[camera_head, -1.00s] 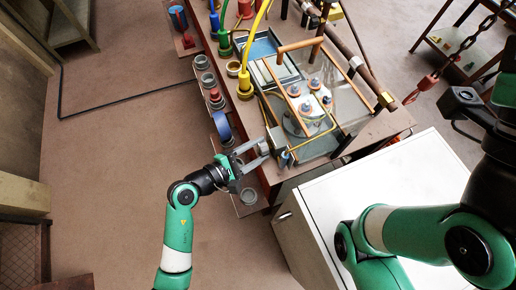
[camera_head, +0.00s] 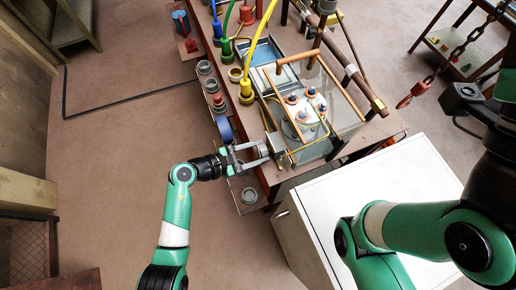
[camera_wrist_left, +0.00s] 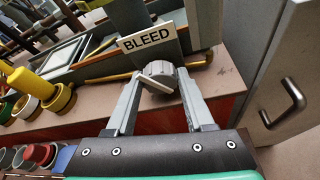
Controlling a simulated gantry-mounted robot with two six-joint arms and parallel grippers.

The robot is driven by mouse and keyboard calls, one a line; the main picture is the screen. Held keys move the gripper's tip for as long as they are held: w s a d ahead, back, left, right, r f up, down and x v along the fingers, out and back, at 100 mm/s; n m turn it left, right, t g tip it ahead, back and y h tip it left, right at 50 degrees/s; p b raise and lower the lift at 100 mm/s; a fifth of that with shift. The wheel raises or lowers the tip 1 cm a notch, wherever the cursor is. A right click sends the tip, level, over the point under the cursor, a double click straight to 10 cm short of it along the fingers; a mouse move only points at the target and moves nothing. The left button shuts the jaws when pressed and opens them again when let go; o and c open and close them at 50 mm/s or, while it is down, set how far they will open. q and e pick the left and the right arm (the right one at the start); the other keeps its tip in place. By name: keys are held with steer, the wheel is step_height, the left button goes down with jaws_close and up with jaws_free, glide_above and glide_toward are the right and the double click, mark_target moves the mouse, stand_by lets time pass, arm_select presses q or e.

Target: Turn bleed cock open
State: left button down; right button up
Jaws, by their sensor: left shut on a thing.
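The bleed cock's round grey knob (camera_wrist_left: 158,74) sits below a white BLEED sign (camera_wrist_left: 148,38) in the left wrist view. It has a flat lever-like bar across its face, tilted downward to the right. My left gripper (camera_wrist_left: 161,85) is shut on the knob, one finger on each side. In the head view my left gripper (camera_head: 264,153) reaches the near corner of the bench, beside the grey cock block (camera_head: 277,142). The fingers partly hide the knob there. My right arm shows at the right, but its gripper is not visible.
A white cabinet (camera_head: 365,200) stands right of the bench corner. A glass-topped tank with copper pipes (camera_head: 305,115) and yellow hose fittings (camera_head: 246,88) is on the bench behind. Open floor is at left.

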arm_select(q)
steer(key=shift+w+n+g+h, duration=0.15)
steer(key=shift+n+g+h, duration=0.15)
steer(key=shift+n+g, duration=0.55)
steer(key=shift+w+a+f+n+g+b, duration=0.1)
steer(key=shift+n+g+b, duration=0.15)
steer(key=shift+n+b, duration=0.3)
steer(key=shift+f+n+g+b, duration=0.1)
steer(key=shift+n+g+b, duration=0.1)
steer(key=shift+n+b, duration=0.25)
steer(key=n+b, duration=0.1)
steer(key=n+g+h+b, duration=0.1)
steer(key=b, duration=0.1)
steer(key=shift+w+f+n, duration=0.1)
steer(key=shift+w+n, duration=0.05)
steer(key=shift+n, duration=0.1)
steer(key=shift+a+n+g+h+b, duration=0.1)
steer(key=shift+n+g+h+b, duration=0.65)
steer(key=shift+b, duration=0.8)
steer(key=shift+n, duration=0.25)
steer(key=shift+r, duration=0.2)
steer(key=c, duration=0.5)
jaws_free()
steer(key=shift+c, duration=0.2)
